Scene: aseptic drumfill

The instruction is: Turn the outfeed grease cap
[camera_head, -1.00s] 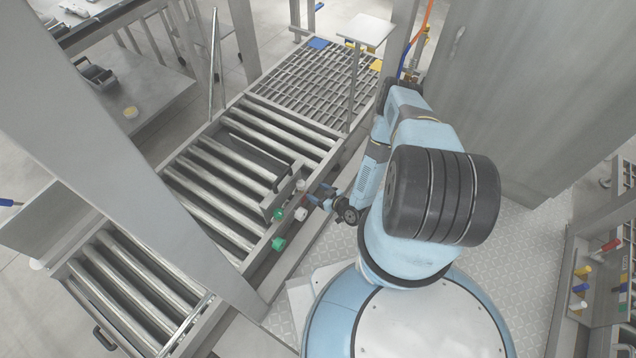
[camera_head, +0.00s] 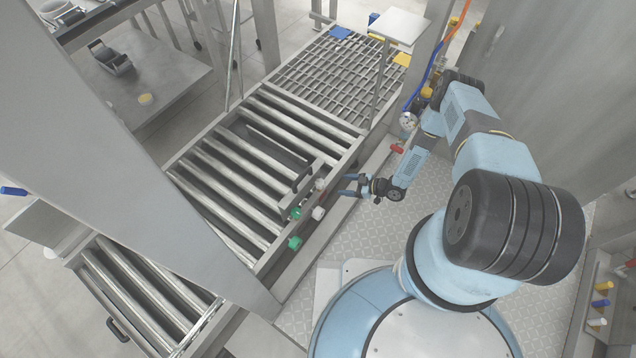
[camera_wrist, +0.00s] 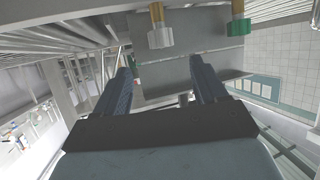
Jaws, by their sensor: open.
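Several small caps sit on the side of the roller conveyor (camera_head: 262,262): a white cap (camera_head: 318,212), a reddish one (camera_head: 320,184) and green ones, the lowest a green cap (camera_head: 294,242). I cannot tell which is the outfeed grease cap. My gripper (camera_head: 350,187) is open and empty, a short way right of the caps, pointing at the conveyor side. In the wrist view, a pale cap (camera_wrist: 160,38) on a brass stem lies beyond the gap between my open fingers (camera_wrist: 160,70). A green cap (camera_wrist: 238,26) is at upper right. Neither is touched.
A red handle (camera_head: 397,148) and a gauge (camera_head: 408,120) are behind my forearm. A post with a flat plate (camera_head: 398,25) rises behind. Patterned floor (camera_head: 340,245) is clear below my gripper.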

